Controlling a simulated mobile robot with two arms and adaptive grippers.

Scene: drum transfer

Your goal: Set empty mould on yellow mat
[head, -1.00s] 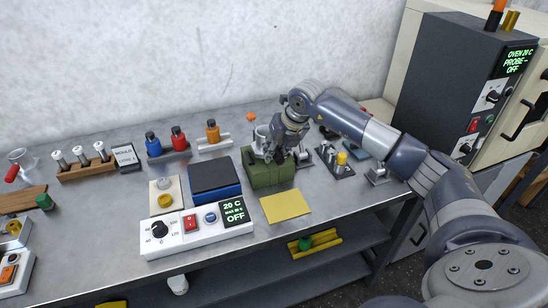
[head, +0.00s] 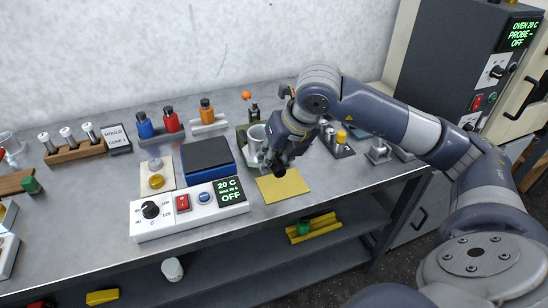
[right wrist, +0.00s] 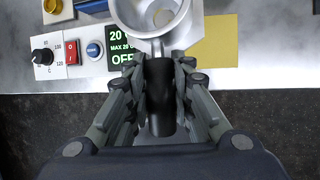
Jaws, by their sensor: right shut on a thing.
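The mould is a grey metal cup (right wrist: 158,14) with a black handle (right wrist: 160,95), seen at the top of the right wrist view. Its visible inside looks bare. My right gripper (right wrist: 160,85) is shut on the handle. In the head view the cup (head: 257,136) is in front of the green block (head: 242,132), partly covering it. My right gripper (head: 278,166) is at the back edge of the yellow mat (head: 284,188) there. The mat (right wrist: 216,45) shows right of the cup in the wrist view, with nothing on it. My left gripper is not in view.
The control box (head: 190,209) and a dark-topped blue block (head: 207,160) stand left of the mat. Metal fittings (head: 338,143) stand behind it to the right. The table's front edge is close to the mat. Bare table lies right of the mat.

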